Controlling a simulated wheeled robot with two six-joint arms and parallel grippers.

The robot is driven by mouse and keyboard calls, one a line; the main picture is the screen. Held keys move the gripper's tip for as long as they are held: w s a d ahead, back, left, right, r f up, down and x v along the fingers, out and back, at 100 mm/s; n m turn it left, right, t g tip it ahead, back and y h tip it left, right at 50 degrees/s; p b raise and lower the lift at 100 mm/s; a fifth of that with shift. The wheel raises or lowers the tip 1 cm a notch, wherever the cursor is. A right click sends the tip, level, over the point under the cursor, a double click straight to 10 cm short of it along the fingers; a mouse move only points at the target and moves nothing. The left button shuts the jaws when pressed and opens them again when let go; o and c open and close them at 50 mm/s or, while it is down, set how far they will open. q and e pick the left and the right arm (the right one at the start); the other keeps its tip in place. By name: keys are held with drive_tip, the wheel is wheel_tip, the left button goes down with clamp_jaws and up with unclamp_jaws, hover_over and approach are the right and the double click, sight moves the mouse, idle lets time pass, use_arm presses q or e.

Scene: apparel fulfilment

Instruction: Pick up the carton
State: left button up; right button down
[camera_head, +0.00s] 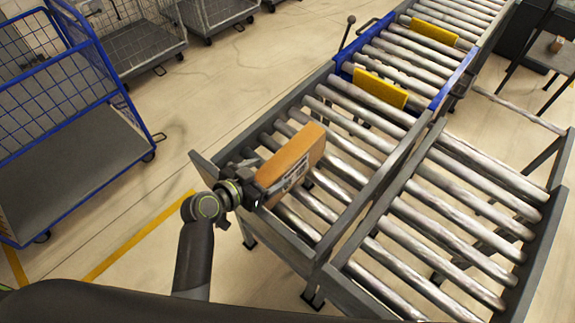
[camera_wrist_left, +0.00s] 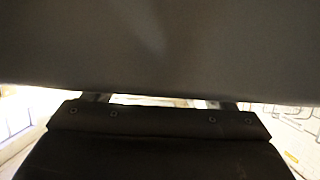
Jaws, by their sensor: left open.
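The carton (camera_head: 292,160) is an orange-brown box with a pale label on its near side. It rests on the rollers near the front end of the left conveyor lane. My left gripper (camera_head: 252,177) is at the carton's left end, with its jaws open. The carton hides part of the fingers, and I cannot tell whether they touch it. In the left wrist view, a large dark grey surface (camera_wrist_left: 160,45) fills the top, close in front of the gripper; it may be the carton's shaded side. My right gripper is not in view.
The roller conveyor (camera_head: 352,210) has metal side rails, with a second lane (camera_head: 450,225) on the right. Yellow plates (camera_head: 380,88) and a blue frame section stand farther up. A blue cage trolley (camera_head: 75,140) is at the left. The floor between trolley and conveyor is clear.

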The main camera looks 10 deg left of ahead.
use_arm(q)
drive_tip(key=shift+w+d+f, duration=0.2)
drive_tip(key=shift+w+d, duration=0.1)
drive_tip(key=shift+w, duration=0.05)
drive_tip(key=shift+r, duration=0.1)
clamp_jaws()
idle(0.3)
